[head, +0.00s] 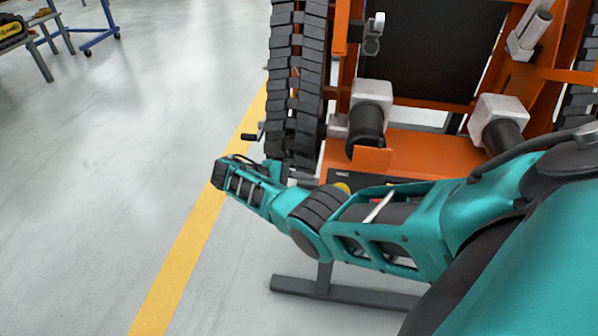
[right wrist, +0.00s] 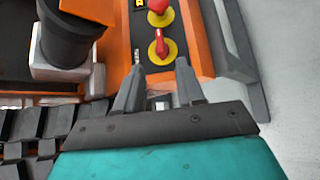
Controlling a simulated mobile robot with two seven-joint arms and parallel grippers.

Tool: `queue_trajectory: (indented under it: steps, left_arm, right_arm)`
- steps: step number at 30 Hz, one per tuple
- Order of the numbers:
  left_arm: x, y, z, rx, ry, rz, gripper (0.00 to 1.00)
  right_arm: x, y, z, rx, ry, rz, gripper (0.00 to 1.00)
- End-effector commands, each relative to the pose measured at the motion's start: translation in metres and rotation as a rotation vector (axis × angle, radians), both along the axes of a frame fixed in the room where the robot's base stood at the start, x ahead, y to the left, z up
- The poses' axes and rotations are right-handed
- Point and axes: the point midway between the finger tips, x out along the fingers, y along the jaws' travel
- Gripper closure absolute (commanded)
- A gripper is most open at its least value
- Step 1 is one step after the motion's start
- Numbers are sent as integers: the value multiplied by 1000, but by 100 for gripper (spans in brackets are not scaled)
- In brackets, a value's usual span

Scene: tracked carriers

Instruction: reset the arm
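My right arm, teal and black, reaches across the head view from the right and bends back at its left end, beside the left track of the orange carrier (head: 430,150). My right gripper (head: 281,172) is small and partly hidden there, near the carrier's front corner. In the right wrist view the right gripper (right wrist: 160,70) has its two grey fingers apart, with nothing held between them. Ahead of the fingertips is a red switch on a yellow disc (right wrist: 158,54), with a red button (right wrist: 158,8) beyond it. My left gripper is in neither view.
The black left track (head: 295,85) stands close to my right forearm. A small black crank handle (head: 252,137) sticks out beside it. Grey floor with a yellow line (head: 195,225) is clear at left.

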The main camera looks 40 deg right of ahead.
Motion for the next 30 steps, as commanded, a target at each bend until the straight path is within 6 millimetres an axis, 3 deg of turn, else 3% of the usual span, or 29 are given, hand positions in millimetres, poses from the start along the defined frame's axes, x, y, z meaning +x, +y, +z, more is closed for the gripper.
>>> queue_trajectory:
  steps: [23, 26, 30]
  left_arm:
    - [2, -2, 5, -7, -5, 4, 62]
    - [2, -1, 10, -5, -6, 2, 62]
    - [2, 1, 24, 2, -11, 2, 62]
  right_arm:
    - [-1, -2, 0, 4, -2, 3, 62]
    - [-5, 0, -10, 36, -29, 25, 62]
    - [-17, 10, -44, 157, -141, 105, 62]
